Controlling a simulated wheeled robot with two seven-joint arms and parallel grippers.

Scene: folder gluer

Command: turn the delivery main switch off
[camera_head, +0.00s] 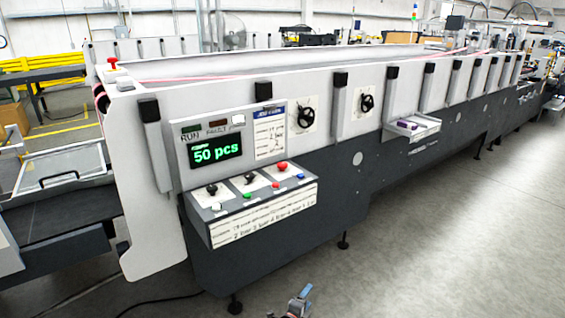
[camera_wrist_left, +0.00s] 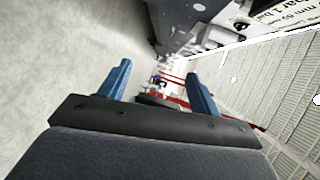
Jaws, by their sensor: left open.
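The control box (camera_head: 262,205) sticks out from the side of the long folder gluer. Its sloped top carries black rotary switches, one at the left (camera_head: 212,190) and one in the middle (camera_head: 250,178), and a red button (camera_head: 283,166). Their labels are too small to read, so I cannot tell which is the delivery main switch. My left gripper (camera_head: 296,304) shows at the bottom edge, below and in front of the box, apart from it. In the left wrist view its blue fingers (camera_wrist_left: 160,85) are spread with nothing between them. My right gripper is not in view.
A display (camera_head: 217,152) above the box reads 50 pcs. The grey floor (camera_head: 440,240) in front is clear.

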